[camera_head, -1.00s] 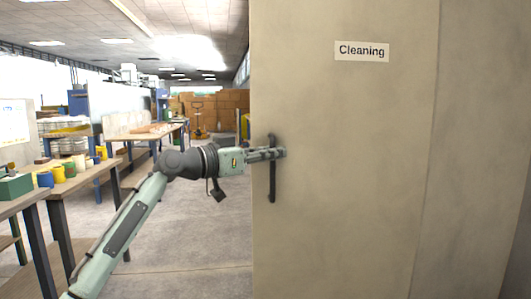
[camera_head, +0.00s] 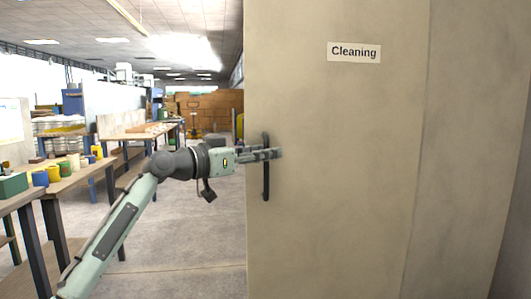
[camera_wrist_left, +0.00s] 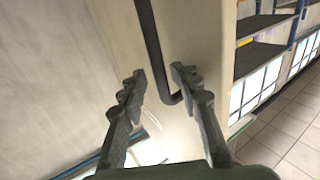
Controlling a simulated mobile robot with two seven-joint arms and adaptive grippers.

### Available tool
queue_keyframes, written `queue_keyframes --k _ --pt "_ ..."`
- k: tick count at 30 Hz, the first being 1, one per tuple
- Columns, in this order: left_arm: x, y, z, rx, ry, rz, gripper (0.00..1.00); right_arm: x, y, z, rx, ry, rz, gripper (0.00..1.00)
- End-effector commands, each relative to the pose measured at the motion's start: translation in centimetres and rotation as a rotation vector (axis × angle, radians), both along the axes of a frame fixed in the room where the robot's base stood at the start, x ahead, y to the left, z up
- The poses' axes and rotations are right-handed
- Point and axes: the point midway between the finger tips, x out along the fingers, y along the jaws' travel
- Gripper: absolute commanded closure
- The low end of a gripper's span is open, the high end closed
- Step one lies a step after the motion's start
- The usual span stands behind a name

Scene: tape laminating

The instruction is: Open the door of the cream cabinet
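The cream cabinet (camera_head: 470,130) fills the right of the head view. Its tall door (camera_head: 340,210) carries a "Cleaning" label (camera_head: 354,52). A dark vertical bar handle (camera_head: 266,185) is near the door's left edge, and I see no clear gap around the door. My left gripper (camera_head: 277,154) is at the upper half of the handle. In the left wrist view, its fingers (camera_wrist_left: 160,76) are apart, with the handle bar (camera_wrist_left: 150,35) passing between the tips and space on both sides. My right gripper is out of view.
Workbenches with colored pots (camera_head: 68,167) stand at the left of the head view. Open floor (camera_head: 190,235) lies between them and the cabinet. Stacked brown boxes (camera_head: 215,105) are far back. A wall (camera_head: 522,230) is close at the far right.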

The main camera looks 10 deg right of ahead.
Motion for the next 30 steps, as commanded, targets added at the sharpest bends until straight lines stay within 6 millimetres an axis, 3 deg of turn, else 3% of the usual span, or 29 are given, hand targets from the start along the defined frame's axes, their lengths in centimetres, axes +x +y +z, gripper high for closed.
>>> queue_keyframes --k 10,22,30 --pt "-0.6 0.6 0.0 0.0 -0.001 -0.004 0.68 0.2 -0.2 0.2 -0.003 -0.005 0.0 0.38" --pt "-4.4 7.6 0.0 0.0 -0.001 -0.001 0.68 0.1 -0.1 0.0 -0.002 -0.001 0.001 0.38" --pt "-5.8 10.2 0.0 0.001 0.0 -0.001 0.68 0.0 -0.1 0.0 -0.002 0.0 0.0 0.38"
